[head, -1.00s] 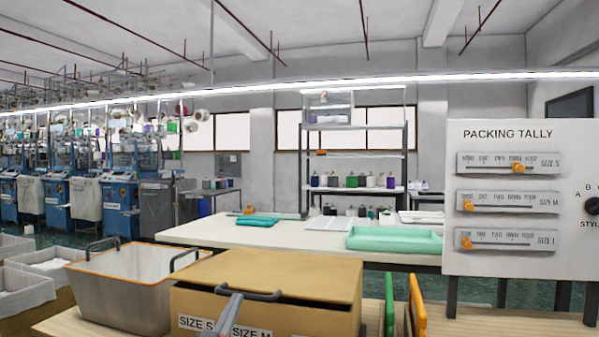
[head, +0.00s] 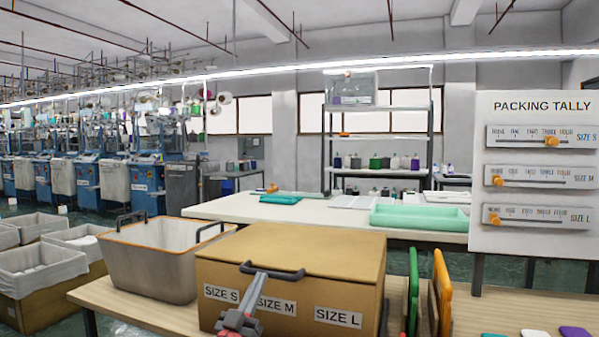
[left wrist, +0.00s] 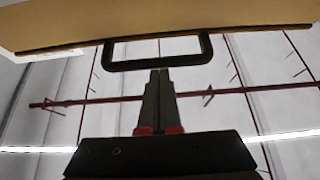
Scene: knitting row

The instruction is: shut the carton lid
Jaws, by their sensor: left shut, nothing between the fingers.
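The brown carton (head: 285,318) stands on the wooden bench with labels SIZE S, SIZE M and SIZE L on its front. Its lid (head: 320,248) lies flat over the top, with no clear gap at the front edge. A dark handle (head: 275,270) sits at the lid's front edge. My left gripper (head: 262,276) is shut and empty, its fingertips at the handle. In the left wrist view the fingertips (left wrist: 160,73) are close to the handle's bar (left wrist: 158,66), and I cannot tell whether they touch. The lid's board (left wrist: 160,20) spans the top there. My right gripper is not in view.
A grey bin with an orange rim (head: 150,262) stands left of the carton. Green (head: 413,290) and orange (head: 442,290) panels stand upright to its right. The packing tally board (head: 533,215) rises farther right. Lined boxes (head: 40,285) stand at the left.

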